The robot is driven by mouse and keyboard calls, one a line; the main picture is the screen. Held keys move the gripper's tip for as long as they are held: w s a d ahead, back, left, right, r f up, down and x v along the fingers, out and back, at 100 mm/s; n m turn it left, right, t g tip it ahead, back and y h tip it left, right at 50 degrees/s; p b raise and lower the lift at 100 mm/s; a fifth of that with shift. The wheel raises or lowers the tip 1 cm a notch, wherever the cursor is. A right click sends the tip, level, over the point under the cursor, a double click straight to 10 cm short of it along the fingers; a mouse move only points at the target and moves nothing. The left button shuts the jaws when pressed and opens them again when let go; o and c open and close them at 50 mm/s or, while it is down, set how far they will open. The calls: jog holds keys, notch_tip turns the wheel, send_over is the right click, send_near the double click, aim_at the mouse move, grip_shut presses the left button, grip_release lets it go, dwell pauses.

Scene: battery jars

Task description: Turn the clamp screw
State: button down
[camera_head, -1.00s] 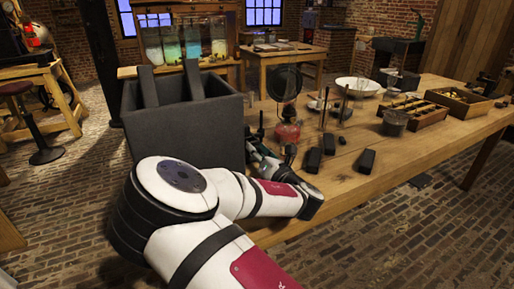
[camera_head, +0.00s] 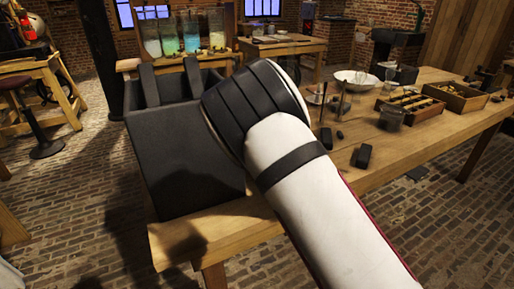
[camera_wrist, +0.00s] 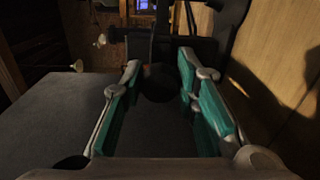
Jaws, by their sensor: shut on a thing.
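My gripper (camera_wrist: 160,66) shows in the wrist view, its two teal-padded fingers apart with a dark rounded piece (camera_wrist: 159,86) between them. It is shut on this piece, which I take to be the clamp screw; it is too dark to make out its shape or how far it is turned. In the head view my arm hides the gripper and the screw.
A large dark open box (camera_head: 190,160) stands at the table's left end, beside my arm. On the wooden table (camera_head: 440,135) are a black block (camera_head: 363,156), a white bowl (camera_head: 356,79) and partitioned wooden trays (camera_head: 410,106). The front right of the table is mostly clear.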

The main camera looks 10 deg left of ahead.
jog(key=m+b, duration=0.1)
jog(key=m, duration=0.3)
jog(key=shift+f+m, duration=0.1)
jog(key=shift+m, duration=0.2)
jog(key=shift+m+b, duration=1.05)
jog(key=shift+m, duration=0.55)
jog(key=shift+a+m, duration=0.1)
jog(key=shift+m, duration=0.2)
jog(key=c, duration=1.2)
grip_release()
jog(key=shift+f, duration=0.1)
jog(key=v, duration=1.2)
